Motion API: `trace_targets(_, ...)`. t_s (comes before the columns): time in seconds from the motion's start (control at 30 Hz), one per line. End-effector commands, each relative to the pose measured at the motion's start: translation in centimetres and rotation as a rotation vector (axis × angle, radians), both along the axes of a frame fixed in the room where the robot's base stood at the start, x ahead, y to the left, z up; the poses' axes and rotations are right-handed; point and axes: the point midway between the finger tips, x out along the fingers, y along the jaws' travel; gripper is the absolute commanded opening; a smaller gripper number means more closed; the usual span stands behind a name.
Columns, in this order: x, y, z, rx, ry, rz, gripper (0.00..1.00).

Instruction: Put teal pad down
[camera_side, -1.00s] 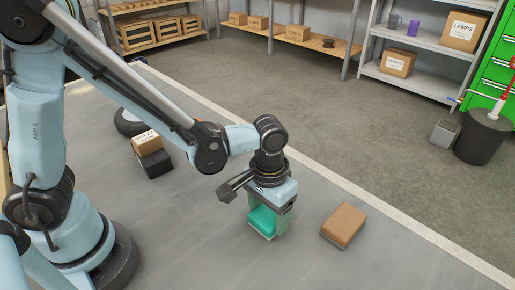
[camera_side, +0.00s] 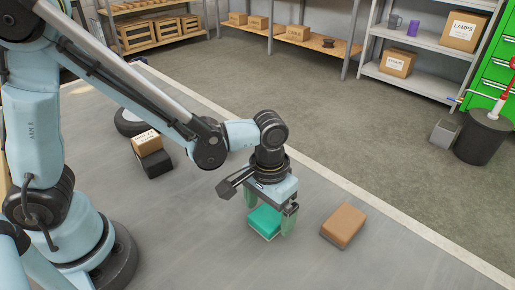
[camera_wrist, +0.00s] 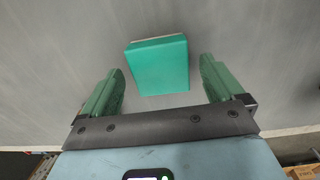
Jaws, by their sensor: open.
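The teal pad (camera_side: 265,222) lies on the grey surface, below my gripper (camera_side: 268,226). In the wrist view the teal pad (camera_wrist: 159,66) shows between and a little beyond the two green fingers of my gripper (camera_wrist: 160,85). A gap shows on each side of the pad, so neither finger touches it there. The fingers are spread wide and hold nothing. In the side view the gripper's body hides part of the pad's top.
A brown box (camera_side: 344,225) stands on the grey surface just right of my gripper. A carton (camera_side: 147,143) on a black block (camera_side: 155,163) and a tyre (camera_side: 130,122) are at the left. The surface around the pad is otherwise clear.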

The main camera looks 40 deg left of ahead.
Motion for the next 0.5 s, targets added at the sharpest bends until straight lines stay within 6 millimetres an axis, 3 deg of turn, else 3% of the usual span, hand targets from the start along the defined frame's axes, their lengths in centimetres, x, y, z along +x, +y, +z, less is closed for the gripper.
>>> trace_targets(0.5,-0.1,0.2,7.7,0.000,0.000,0.000,0.95)
